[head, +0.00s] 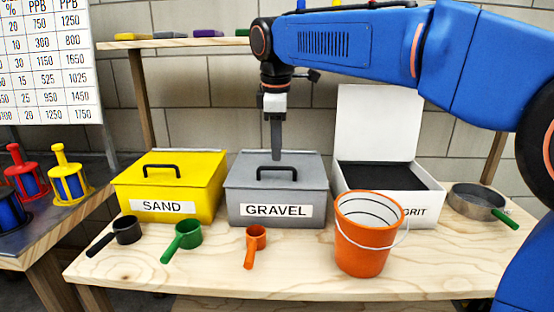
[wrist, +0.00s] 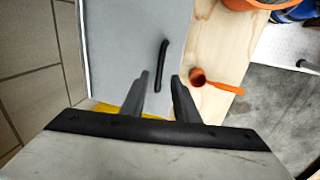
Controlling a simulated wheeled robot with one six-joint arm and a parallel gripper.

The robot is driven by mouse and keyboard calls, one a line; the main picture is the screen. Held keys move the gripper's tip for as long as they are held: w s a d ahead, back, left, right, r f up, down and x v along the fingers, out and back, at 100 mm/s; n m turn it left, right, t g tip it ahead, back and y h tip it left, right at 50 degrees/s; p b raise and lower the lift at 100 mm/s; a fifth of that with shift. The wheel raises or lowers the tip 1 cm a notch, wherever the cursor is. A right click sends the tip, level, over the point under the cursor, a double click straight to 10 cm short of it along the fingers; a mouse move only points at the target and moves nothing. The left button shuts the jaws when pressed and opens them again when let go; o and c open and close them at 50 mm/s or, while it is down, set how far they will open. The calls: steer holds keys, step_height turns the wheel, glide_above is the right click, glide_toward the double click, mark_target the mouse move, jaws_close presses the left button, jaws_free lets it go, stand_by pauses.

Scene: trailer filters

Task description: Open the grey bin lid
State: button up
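The grey bin (head: 238,210) labelled GRAVEL stands mid-table with its grey lid (head: 240,165) closed. A black bar handle (head: 277,170) sits on the lid. My gripper (head: 277,157) points down just above and behind the handle in the head view, its fingers one behind the other there. In the wrist view my gripper (wrist: 160,77) is open and empty, its two fingers apart. The handle (wrist: 162,62) lies ahead of and between the fingertips over the grey lid (wrist: 120,40). I see no clear contact with it.
The yellow SAND bin (head: 190,190) stands left, closed. The white GRIT bin (head: 378,120) at right has its lid raised. An orange bucket (head: 360,245), black scoop (head: 127,232), green scoop (head: 187,236) and orange scoop (head: 256,240) stand in front. A shelf (head: 200,41) runs behind.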

glide_above(277, 181)
steer(key=shift+f, duration=2.2)
jaws_close()
